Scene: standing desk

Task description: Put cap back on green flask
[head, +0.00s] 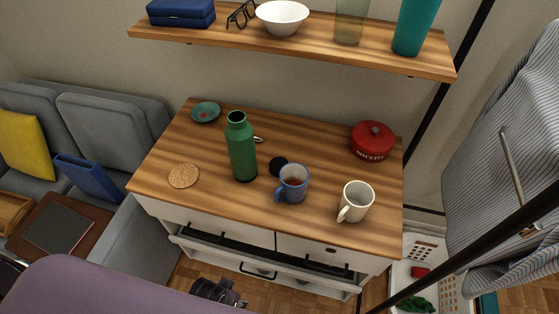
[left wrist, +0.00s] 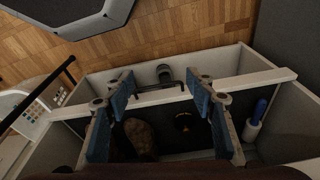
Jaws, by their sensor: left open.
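The green flask (head: 242,150) stands upright on the wooden desk, left of the blue mug. Its top shows a dark opening with no cap on it. A flat black round piece (head: 278,166), perhaps the cap, lies on the desk between the flask and the blue mug, partly behind the mug. My left gripper (left wrist: 164,100) shows in the left wrist view with its blue-padded fingers wide apart. It is empty, over a white drawer front (left wrist: 262,83) whose black handle (left wrist: 158,89) shows between the fingers. The right gripper is not in view.
A drawer under the desktop appears pulled out; in the wrist view a brown lump (left wrist: 140,136) and black round item (left wrist: 184,122) lie inside. The desk holds a blue mug (head: 292,184), white mug (head: 356,202), red tin (head: 372,140), cork coaster (head: 184,176). A shelf (head: 315,52) overhangs.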

